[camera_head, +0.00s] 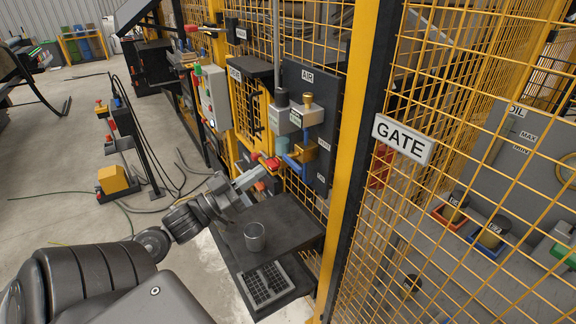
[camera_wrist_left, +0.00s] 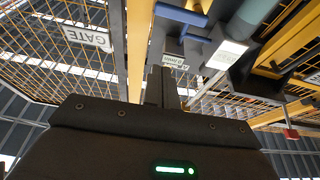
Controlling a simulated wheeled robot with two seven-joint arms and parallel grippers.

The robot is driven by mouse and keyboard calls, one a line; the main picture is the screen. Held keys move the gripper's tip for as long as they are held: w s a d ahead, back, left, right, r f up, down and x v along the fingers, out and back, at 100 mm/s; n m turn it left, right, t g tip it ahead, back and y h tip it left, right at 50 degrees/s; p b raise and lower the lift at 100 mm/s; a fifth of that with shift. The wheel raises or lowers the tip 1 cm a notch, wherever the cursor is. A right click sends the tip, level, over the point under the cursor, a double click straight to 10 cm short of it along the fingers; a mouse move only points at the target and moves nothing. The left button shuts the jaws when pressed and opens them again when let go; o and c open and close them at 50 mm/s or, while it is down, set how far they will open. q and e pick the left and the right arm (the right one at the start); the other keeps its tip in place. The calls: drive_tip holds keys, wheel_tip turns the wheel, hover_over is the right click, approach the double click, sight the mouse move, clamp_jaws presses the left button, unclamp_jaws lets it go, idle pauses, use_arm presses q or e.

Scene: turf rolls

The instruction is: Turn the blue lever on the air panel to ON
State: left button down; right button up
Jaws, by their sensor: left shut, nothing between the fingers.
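The air panel (camera_head: 322,120) is a dark upright board marked AIR on the yellow mesh fence. The blue lever (camera_head: 292,163) sits low on its left side, below a brass and yellow fitting (camera_head: 302,148). In the left wrist view a blue bar (camera_wrist_left: 180,14) shows at the top, above the fingers. My left gripper (camera_head: 262,173) is shut and empty, just left of and slightly below the blue lever; I see a small gap, but contact is hard to judge. Its closed fingers also show in the left wrist view (camera_wrist_left: 160,84). My right gripper is not in view.
A red handle (camera_head: 266,160) is close above my left fingertips. A yellow post (camera_head: 350,150) and the GATE sign (camera_head: 403,140) stand to the right.

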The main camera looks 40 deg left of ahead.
use_arm(q)
drive_tip(key=r+p+x, duration=0.1)
drive_tip(key=p+x, duration=0.3)
drive_tip(key=x, duration=0.6)
drive_tip(key=shift+f, duration=2.5)
drive_tip(key=shift+f+m, duration=0.15)
drive_tip(key=shift+m, duration=0.35)
